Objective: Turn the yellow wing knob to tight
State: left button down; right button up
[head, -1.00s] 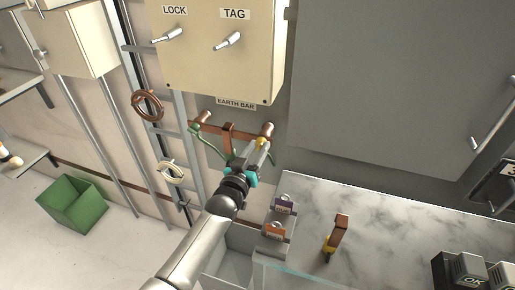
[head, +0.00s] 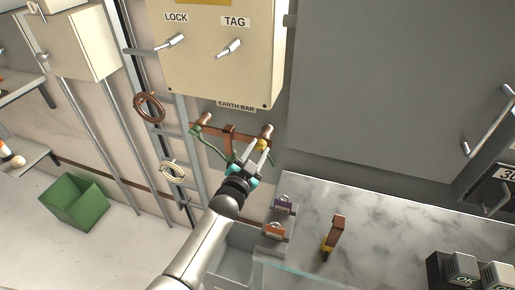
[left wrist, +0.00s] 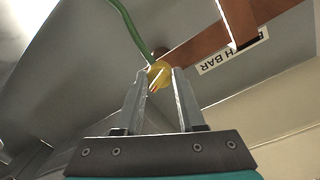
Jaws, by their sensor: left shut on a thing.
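The yellow wing knob (head: 262,144) is at the right part of the copper earth bar (head: 212,130), below the cream cabinet in the head view. In the left wrist view the knob (left wrist: 157,73) shows between my fingertips, with an orange-red mark on it. My left gripper (head: 256,150) reaches up from below and is shut on the knob, one finger on each side (left wrist: 162,76). The fingers hide part of the knob in the head view. A green cable (left wrist: 130,30) runs to the bar close by. My right gripper is not in view.
The cream cabinet (head: 220,75) with LOCK and TAG handles is above the bar. A grey cabinet door (head: 385,90) is to the right. A marble-look worktop (head: 390,225) holds padlocks and a copper-and-yellow piece. A green bin (head: 73,203) stands on the floor at left.

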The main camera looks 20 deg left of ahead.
pick_arm(q)
jog(key=m, duration=0.4)
jog(key=shift+y, duration=0.3)
jog(key=m+b, duration=0.1)
jog(key=m, duration=0.4)
jog(key=shift+m, duration=0.3)
jog(key=c, duration=0.5)
grip_release()
jog(key=shift+s, duration=0.15)
jog(key=s, duration=1)
jog(key=s+r+p, duration=0.1)
jog(key=s, duration=0.4)
jog(key=shift+a, duration=0.15)
